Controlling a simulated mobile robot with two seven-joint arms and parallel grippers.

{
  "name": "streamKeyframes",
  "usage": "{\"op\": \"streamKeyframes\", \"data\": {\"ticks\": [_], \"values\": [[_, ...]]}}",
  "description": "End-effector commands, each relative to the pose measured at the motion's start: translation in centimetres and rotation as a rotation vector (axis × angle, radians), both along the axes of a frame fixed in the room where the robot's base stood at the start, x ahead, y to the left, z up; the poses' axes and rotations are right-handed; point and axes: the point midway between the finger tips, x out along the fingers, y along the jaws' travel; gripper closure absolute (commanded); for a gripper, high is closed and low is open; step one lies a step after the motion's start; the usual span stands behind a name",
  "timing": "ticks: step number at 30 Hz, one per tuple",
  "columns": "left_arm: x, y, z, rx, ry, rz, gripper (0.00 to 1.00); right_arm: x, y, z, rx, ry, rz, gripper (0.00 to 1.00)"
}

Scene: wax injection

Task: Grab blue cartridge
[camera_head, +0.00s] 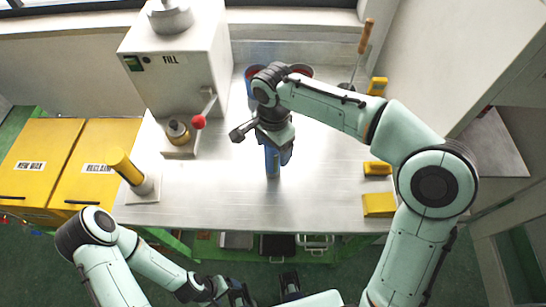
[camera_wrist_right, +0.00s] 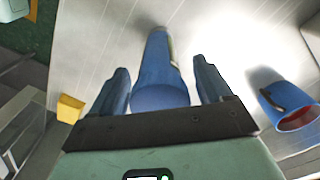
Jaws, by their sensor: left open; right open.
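The blue cartridge (camera_head: 272,162) stands on the metal table near its middle, mostly hidden from the head view by my right gripper (camera_head: 277,150). In the right wrist view, the cartridge (camera_wrist_right: 160,75) is a blue cylinder with a pale strip on one side. It lies between the two open fingers of my right gripper (camera_wrist_right: 162,78), with a visible gap on each side. My left gripper (camera_head: 265,290) is open and empty, low in front of the table's front edge.
A blue cup with a red inside (camera_wrist_right: 290,108) stands beside the right gripper. The white FILL machine (camera_head: 180,65) with a red-knobbed lever (camera_head: 198,121) is at the back left. Yellow blocks (camera_head: 378,204) line the right side. The table's front middle is clear.

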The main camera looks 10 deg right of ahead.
Motion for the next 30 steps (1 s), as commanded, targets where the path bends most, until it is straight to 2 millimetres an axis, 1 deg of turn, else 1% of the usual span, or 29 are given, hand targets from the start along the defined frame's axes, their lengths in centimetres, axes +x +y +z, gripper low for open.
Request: {"op": "streamKeyframes", "data": {"ticks": [6, 7, 8, 9, 11, 12, 14, 24, 26, 30], "values": [[0.0, 0.0, 0.0, 0.0, 0.0, 0.0, 0.19, 0.0, 0.0, -0.1, 0.0, -0.001, 0.0, 0.21], [0.0, 0.0, 0.0, 0.0, 0.0, 0.0, 0.19, 0.0, 0.0, -0.1, 0.0, -0.001, 0.0, 0.24], [0.0, 0.0, 0.0, 0.0, 0.0, 0.0, 0.19, 0.0, 0.0, -0.1, 0.0, -0.001, 0.0, 0.34], [0.0, 0.0, 0.0, 0.0, 0.0, 0.0, 0.19, 0.0, 0.0, -0.1, 0.0, -0.001, 0.0, 0.47], [0.0, 0.0, 0.0, 0.0, 0.0, 0.0, 0.19, 0.0, 0.0, -0.1, 0.0, -0.001, 0.0, 0.67], [0.0, 0.0, 0.0, 0.0, 0.0, 0.0, 0.19, 0.0, 0.0, -0.1, 0.0, -0.001, 0.0, 0.8], [0.0, 0.0, 0.0, 0.0, 0.0, 0.0, 0.19, 0.0, 0.0, -0.1, 0.0, -0.001, 0.0, 0.99], [0.0, 0.0, 0.1, 0.0, 0.0, 0.0, 0.19, 0.0, 0.0, 0.2, 0.001, -0.003, 0.0, 1.0], [0.0, 0.0, 0.1, 0.0, 0.0, 0.0, 0.19, 0.1, 0.0, 0.5, 0.001, -0.004, 0.0, 1.0], [0.2, 0.0, 0.4, 0.0, -0.002, 0.0, 0.19, 0.1, 0.1, 1.9, 0.001, -0.006, 0.0, 1.0]]}}
